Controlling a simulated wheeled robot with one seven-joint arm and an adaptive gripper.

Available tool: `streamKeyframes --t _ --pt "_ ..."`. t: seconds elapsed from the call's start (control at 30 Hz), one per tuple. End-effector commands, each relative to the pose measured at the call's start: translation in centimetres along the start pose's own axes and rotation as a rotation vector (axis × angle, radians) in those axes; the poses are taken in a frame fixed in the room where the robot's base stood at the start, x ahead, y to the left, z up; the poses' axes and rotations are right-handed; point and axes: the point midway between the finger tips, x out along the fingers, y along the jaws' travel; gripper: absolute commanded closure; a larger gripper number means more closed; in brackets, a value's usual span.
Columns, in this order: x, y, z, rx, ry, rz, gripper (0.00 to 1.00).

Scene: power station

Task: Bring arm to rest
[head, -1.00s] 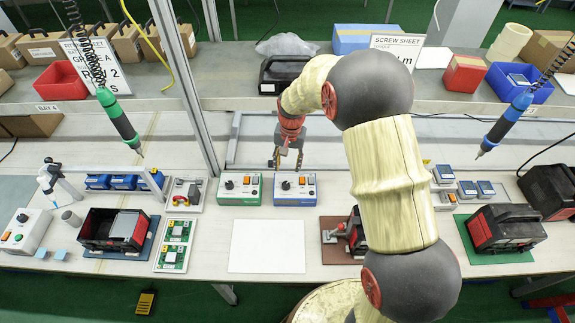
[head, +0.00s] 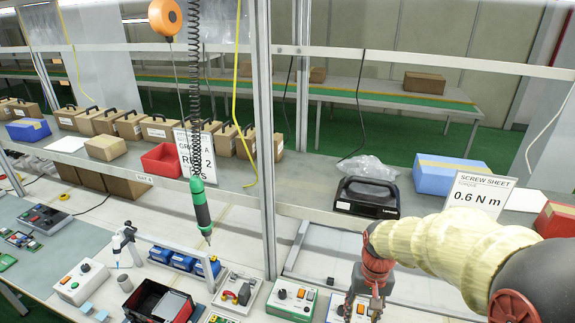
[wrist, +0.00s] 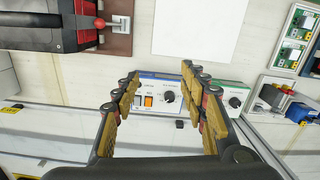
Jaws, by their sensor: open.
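My gripper (head: 363,305) shows at the bottom of the head view, at the end of my arm with its pale ribbed cover. In the wrist view my gripper (wrist: 160,92) has its two fingers apart, with nothing held between them. Beyond the fingers is a blue-edged control box (wrist: 158,95) with a black knob and an orange switch. A green-edged control box (wrist: 236,96) is beside it, partly behind one finger. The green-edged box also shows in the head view (head: 291,299).
A black case (head: 366,196), a blue box (head: 447,176) and a screw sheet sign (head: 474,194) stand on the raised shelf. A green screwdriver (head: 201,208) hangs left of an upright post (head: 265,130). A white sheet (wrist: 195,30) lies on the bench.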

Motion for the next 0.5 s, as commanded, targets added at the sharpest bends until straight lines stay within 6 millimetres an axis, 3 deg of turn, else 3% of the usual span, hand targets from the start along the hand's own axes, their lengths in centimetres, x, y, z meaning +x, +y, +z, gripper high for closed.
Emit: streamKeyframes --t 0.03,0.2,0.5 --pt "-1.6 0.1 1.5 -0.022 0.028 -0.001 0.57" --pt "-5.7 0.7 6.5 -0.091 0.115 0.000 0.57" --pt "-10.5 1.6 13.8 -0.148 0.321 -0.001 0.57"
